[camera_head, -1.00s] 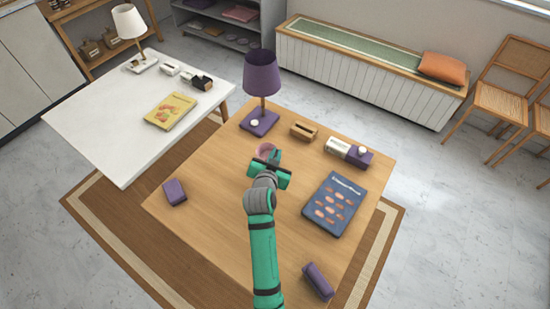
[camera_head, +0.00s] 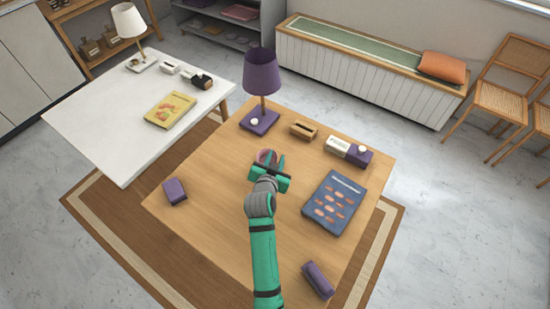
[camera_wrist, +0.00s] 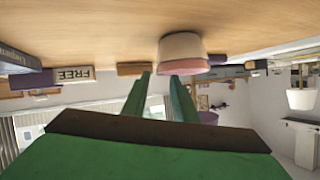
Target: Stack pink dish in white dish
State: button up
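The pink dish (camera_head: 265,155) is on the wooden table, partly hidden by my gripper in the head view. The wrist view is upside down, with the table along its top. There the pink dish (camera_wrist: 184,67) sits on or in the white dish (camera_wrist: 181,44), which rests on the table; how deeply it is nested I cannot tell. I cannot make out the white dish in the head view. My gripper (camera_head: 270,163) is low beside the dishes on the near side. Its two fingers show apart in the wrist view (camera_wrist: 160,85), with nothing between them.
A purple lamp (camera_head: 261,75), a wooden block (camera_head: 303,129), a white-and-purple box (camera_head: 347,151), a blue book (camera_head: 334,203) and purple blocks (camera_head: 174,191) (camera_head: 318,280) stand around the wooden table (camera_head: 217,210). A white table (camera_head: 110,130) is at left.

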jog(key=shift+r, duration=0.1)
